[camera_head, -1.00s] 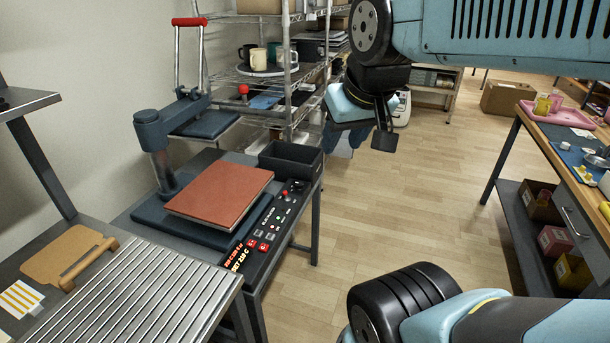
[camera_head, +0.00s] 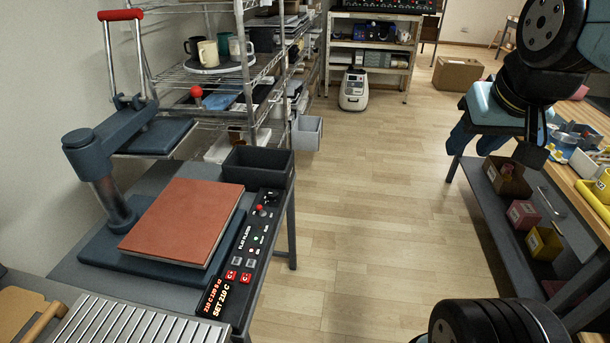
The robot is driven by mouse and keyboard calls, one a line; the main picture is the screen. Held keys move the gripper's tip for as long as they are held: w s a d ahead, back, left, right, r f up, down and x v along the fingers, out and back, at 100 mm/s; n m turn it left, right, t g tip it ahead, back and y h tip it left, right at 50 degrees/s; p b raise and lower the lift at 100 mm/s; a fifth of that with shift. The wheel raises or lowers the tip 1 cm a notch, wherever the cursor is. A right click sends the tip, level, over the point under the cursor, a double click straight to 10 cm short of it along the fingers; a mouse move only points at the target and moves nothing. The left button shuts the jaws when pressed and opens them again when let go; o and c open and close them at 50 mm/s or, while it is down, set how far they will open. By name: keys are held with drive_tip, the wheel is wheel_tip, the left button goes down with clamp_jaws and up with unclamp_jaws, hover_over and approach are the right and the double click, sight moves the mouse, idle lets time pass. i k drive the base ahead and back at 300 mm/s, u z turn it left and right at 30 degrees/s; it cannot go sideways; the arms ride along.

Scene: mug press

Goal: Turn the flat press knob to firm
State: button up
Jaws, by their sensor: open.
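The flat press (camera_head: 108,185) stands at the left, with its red-handled lever arm raised at the back. A red-brown board (camera_head: 185,222) lies on its dark base. The press's control panel (camera_head: 243,250) runs along the right side, with a lit display reading "SET 210 C", red buttons and small controls. A small dark knob (camera_head: 270,197) sits near the panel's far end beside a red button. Its marking is too small to read. My gripper (camera_head: 477,138) is open, hanging at the upper right, well apart from the panel and holding nothing visible.
A black bin (camera_head: 257,168) stands just beyond the panel. A wire shelf (camera_head: 215,85) with mugs is behind the press. A ridged metal surface (camera_head: 125,325) is at the front left. A workbench (camera_head: 505,185) with bins is at right. Open floor (camera_head: 350,200) lies between.

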sight(273, 196)
drive_tip(key=z, duration=0.7)
drive_tip(key=i, duration=1.1)
drive_tip(key=u, duration=2.8)
